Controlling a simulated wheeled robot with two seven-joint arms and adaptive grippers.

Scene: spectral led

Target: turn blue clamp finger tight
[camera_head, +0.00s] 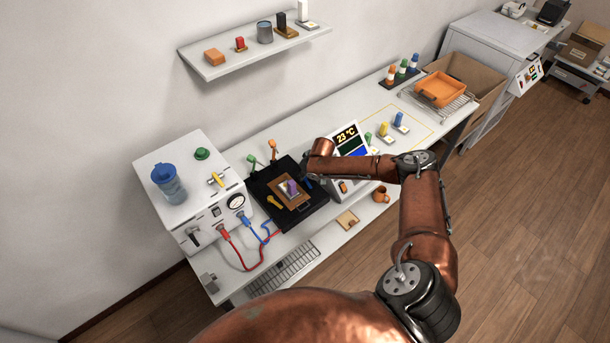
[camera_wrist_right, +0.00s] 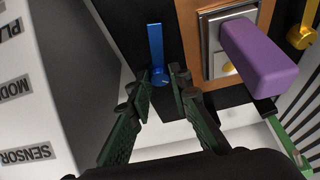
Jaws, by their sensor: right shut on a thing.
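The blue clamp (camera_wrist_right: 156,45) is a slim blue lever with a round knob at its lower end, set on the black plate (camera_head: 260,187). In the right wrist view its lever points up the picture. My right gripper (camera_wrist_right: 162,78) has its two green fingertips on either side of the round knob and is shut on it. In the head view my right arm reaches over the plate and mostly hides the gripper. My left gripper is not in view.
Beside the clamp, a purple block (camera_wrist_right: 258,58) stands on a silver and brown mount. A yellow clamp (camera_head: 274,202) is on the plate's near side. A white instrument box (camera_head: 195,165) with red and blue cables stands left; a display (camera_head: 351,139) stands right.

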